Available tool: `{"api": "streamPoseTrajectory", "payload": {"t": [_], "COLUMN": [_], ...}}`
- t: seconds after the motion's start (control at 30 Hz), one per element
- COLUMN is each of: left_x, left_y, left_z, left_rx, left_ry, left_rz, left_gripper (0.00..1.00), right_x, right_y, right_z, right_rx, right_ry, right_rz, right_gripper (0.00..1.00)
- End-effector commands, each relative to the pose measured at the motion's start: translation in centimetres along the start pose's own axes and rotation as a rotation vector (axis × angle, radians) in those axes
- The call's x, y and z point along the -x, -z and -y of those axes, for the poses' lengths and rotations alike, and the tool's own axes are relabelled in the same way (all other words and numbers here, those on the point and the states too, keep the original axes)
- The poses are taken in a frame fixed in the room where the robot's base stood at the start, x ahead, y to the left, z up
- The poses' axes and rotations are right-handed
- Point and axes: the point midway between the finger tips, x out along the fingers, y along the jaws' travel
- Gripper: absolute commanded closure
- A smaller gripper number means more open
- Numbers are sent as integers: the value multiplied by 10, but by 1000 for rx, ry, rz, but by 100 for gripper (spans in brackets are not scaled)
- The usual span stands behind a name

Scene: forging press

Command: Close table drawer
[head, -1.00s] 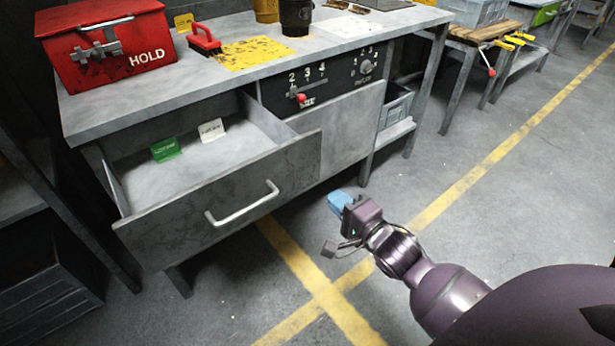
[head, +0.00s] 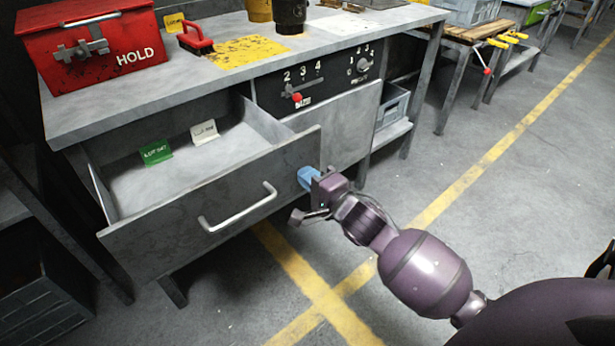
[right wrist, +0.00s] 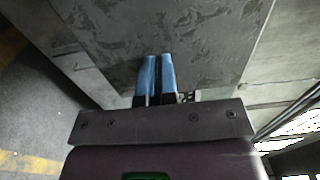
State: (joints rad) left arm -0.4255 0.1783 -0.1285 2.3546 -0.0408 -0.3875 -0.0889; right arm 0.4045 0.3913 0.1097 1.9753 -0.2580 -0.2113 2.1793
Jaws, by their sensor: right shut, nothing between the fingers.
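The table drawer (head: 180,229) is pulled well out of the grey workbench (head: 120,112), with its bar handle (head: 238,208) on the front. Inside lie a green card (head: 155,152) and a white card (head: 204,132). My right gripper (head: 306,178) is shut and empty, its blue fingertips at the right end of the drawer front. In the right wrist view the shut fingers (right wrist: 158,75) point at the scuffed grey panel (right wrist: 150,30); I cannot tell whether they touch it. The handle is left of the gripper. My left gripper is not in view.
On the bench top stand a red HOLD box (head: 95,48), a red-handled brush (head: 194,38), a yellow mat (head: 248,51) and a dark cup (head: 290,15). A control panel (head: 310,80) sits right of the drawer. The floor in front is clear.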

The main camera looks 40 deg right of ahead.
Motion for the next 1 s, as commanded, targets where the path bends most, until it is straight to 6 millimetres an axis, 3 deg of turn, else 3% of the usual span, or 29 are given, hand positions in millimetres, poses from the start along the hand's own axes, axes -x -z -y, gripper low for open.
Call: {"api": "streamPoseTrajectory", "payload": {"t": [0.27, 0.47, 0.67, 1.0], "left_x": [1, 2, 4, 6], "left_y": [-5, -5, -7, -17], "left_z": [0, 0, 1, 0], "left_rx": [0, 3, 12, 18], "left_ry": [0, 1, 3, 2], "left_rz": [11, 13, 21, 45], "left_gripper": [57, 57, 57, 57], "right_x": [-1, -15, -54, -146], "right_y": [0, 0, 0, 0], "right_z": [0, 2, 4, -1], "right_rx": [0, -1, -1, -1], "right_ry": [0, 3, 6, 0], "right_rz": [0, -1, -3, -1], "right_gripper": [100, 100, 100, 100]}}
